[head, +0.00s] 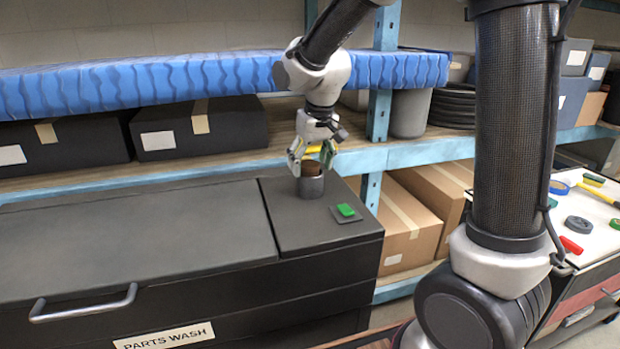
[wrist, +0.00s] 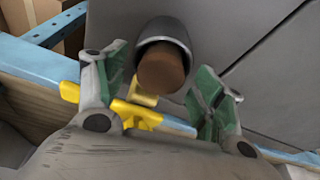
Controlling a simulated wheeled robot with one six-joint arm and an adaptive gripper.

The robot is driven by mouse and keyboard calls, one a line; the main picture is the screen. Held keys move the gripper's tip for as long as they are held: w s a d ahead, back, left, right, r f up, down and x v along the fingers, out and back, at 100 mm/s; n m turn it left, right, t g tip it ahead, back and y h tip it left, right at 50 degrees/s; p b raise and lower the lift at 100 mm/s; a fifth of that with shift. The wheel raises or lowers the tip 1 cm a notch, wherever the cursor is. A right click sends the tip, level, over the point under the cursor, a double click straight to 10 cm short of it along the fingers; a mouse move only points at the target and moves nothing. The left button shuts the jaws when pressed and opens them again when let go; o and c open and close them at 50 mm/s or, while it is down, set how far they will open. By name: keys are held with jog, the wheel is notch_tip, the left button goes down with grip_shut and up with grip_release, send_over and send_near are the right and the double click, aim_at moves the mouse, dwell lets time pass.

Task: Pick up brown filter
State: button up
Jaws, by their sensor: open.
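The brown filter (head: 312,168) is a short brown cylinder standing in a dark grey round cup (head: 311,187) on top of the parts washer. In the wrist view the brown filter (wrist: 161,69) sticks up out of the cup (wrist: 163,29). My gripper (head: 312,156) is just above the cup, with its fingers on either side of the filter's top. In the wrist view my gripper (wrist: 165,90) is open, its green-padded fingers apart and not touching the filter. The filter's lower part is hidden inside the cup.
The black parts washer (head: 140,235) has a flat lid and a handle. A green button (head: 346,210) sits right of the cup. A yellow object (head: 320,149) lies behind my gripper; it also shows in the wrist view (wrist: 140,112). A blue shelf edge (head: 430,150) runs behind, with cardboard boxes (head: 405,225) below.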

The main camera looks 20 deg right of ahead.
jog(key=c, duration=1.1)
jog(key=shift+r, duration=0.1)
